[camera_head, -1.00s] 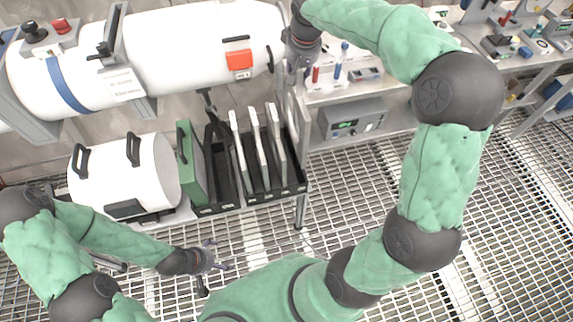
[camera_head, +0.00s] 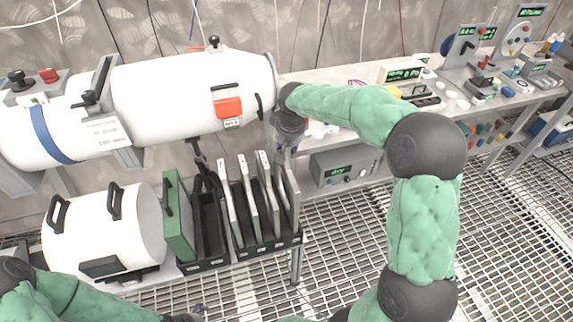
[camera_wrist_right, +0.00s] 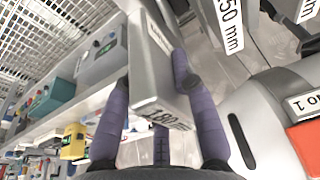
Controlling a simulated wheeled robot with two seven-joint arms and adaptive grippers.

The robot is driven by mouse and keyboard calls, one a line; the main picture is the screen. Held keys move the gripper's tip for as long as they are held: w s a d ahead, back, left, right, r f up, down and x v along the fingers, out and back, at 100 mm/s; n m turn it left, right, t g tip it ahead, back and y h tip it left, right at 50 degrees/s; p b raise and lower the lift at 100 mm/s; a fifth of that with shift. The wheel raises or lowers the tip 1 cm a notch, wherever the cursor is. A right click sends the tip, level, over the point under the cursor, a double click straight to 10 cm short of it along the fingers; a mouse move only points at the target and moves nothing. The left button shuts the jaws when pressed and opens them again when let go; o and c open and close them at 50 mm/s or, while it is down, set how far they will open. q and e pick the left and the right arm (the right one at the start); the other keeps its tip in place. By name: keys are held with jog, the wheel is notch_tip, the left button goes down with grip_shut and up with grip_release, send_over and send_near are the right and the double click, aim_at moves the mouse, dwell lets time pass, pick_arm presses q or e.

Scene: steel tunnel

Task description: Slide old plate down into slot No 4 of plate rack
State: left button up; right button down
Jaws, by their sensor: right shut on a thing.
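The plate rack (camera_head: 270,247) is a black frame with several upright slots on the shelf. Three pale plates (camera_head: 228,205) (camera_head: 246,200) (camera_head: 269,195) stand in it, side by side. My right gripper (camera_head: 289,147) is shut on the upper end of a grey plate (camera_head: 288,190), the old plate, upright at the rack's right-hand end. Its lower end appears inside the rightmost slot; how deep it sits is unclear. In the right wrist view, the purple fingers (camera_wrist_right: 155,100) clasp this plate (camera_wrist_right: 151,68), with partly readable marking. My left gripper (camera_head: 197,309) is mostly cut off at the bottom edge.
A green box (camera_head: 178,218) and a white drum with black handles (camera_head: 105,228) stand left of the rack. A large white cylinder (camera_head: 180,95) with an orange tag lies above. A grey device (camera_head: 345,165) sits to the right, below the bench. The grated floor is clear.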

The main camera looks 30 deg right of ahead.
jog(key=shift+f+b, duration=1.1)
jog(key=shift+f, duration=1.85)
jog(key=c, duration=1)
grip_release()
jog(key=shift+f, duration=0.1)
jog(key=p+v, duration=0.4)
jog(key=v, duration=0.6)
jog(key=shift+a+r, duration=0.1)
jog(key=shift+r, duration=0.3)
jog(key=shift+s+r, duration=0.25)
jog(key=shift+r, duration=0.45)
